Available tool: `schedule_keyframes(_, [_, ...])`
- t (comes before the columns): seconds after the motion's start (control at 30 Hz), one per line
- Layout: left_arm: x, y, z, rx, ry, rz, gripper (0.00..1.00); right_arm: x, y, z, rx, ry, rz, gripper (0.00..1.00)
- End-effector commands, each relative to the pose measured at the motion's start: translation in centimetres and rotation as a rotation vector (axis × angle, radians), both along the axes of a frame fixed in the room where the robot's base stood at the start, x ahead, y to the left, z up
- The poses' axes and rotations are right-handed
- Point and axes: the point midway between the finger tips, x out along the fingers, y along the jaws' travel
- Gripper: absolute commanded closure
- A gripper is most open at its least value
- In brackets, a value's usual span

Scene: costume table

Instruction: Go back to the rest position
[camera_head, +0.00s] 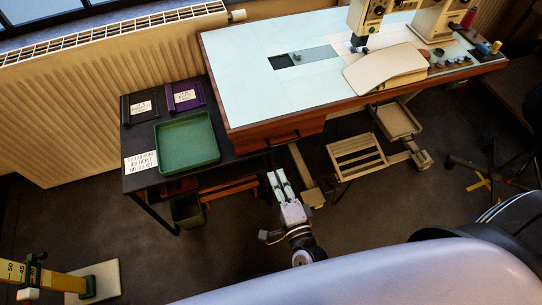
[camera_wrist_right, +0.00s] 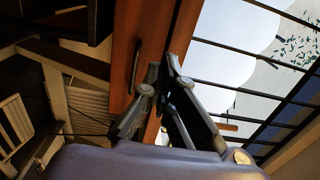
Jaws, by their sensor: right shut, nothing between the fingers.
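My right gripper (camera_head: 277,178) is low in the middle of the head view, in front of the wooden table's front edge. It points away from my body, and nothing is in its fingers. In the right wrist view the right gripper (camera_wrist_right: 163,68) shows its fingers brought together, with a wooden drawer front (camera_wrist_right: 138,40) and its handle beyond them. It looks apart from the table. My left gripper is in neither view.
The light-topped table (camera_head: 250,80) carries a sewing machine (camera_head: 366,18). A treadle (camera_head: 357,156) stands beneath.

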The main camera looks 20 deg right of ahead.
Motion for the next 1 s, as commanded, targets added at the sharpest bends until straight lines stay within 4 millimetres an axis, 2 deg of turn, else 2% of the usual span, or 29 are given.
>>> schedule_keyframes(0.23, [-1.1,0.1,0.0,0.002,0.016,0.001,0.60,-0.4,0.0,-0.1,-0.002,0.001,0.001,1.00])
schedule_keyframes(0.33, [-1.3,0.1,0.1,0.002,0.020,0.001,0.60,-0.6,0.2,-1.4,-0.055,0.032,0.021,1.00])
schedule_keyframes(0.37, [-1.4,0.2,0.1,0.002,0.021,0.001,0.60,-0.7,0.3,-2.4,-0.092,0.052,0.035,1.00])
schedule_keyframes(0.47, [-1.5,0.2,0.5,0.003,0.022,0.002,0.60,-1.7,0.4,-7.1,-0.278,0.155,0.112,1.00])
schedule_keyframes(0.53, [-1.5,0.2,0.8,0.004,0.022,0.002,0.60,-3.3,0.3,-11.8,-0.451,0.257,0.197,1.00])
schedule_keyframes(0.6, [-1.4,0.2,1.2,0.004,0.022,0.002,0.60,-5.6,-0.3,-16.7,-0.628,0.366,0.297,1.00])
schedule_keyframes(0.67, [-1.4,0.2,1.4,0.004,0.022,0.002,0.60,-8.0,-1.0,-20.6,-0.768,0.458,0.393,1.00])
schedule_keyframes(0.7, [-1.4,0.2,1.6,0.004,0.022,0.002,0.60,-9.8,-1.7,-23.0,-0.854,0.518,0.460,1.00])
schedule_keyframes(0.77, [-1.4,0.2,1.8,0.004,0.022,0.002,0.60,-12.8,-2.9,-26.3,-0.976,0.606,0.566,1.00])
schedule_keyframes(0.8, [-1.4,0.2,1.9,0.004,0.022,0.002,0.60,-15.0,-3.7,-28.3,-1.051,0.664,0.641,1.00])
schedule_keyframes(0.9, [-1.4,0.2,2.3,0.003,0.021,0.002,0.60,-20.6,-6.0,-32.2,-1.207,0.793,0.833,1.00])
schedule_keyframes(1.0, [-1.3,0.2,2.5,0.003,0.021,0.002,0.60,-25.8,-8.0,-34.6,-1.316,0.893,1.013,1.00])
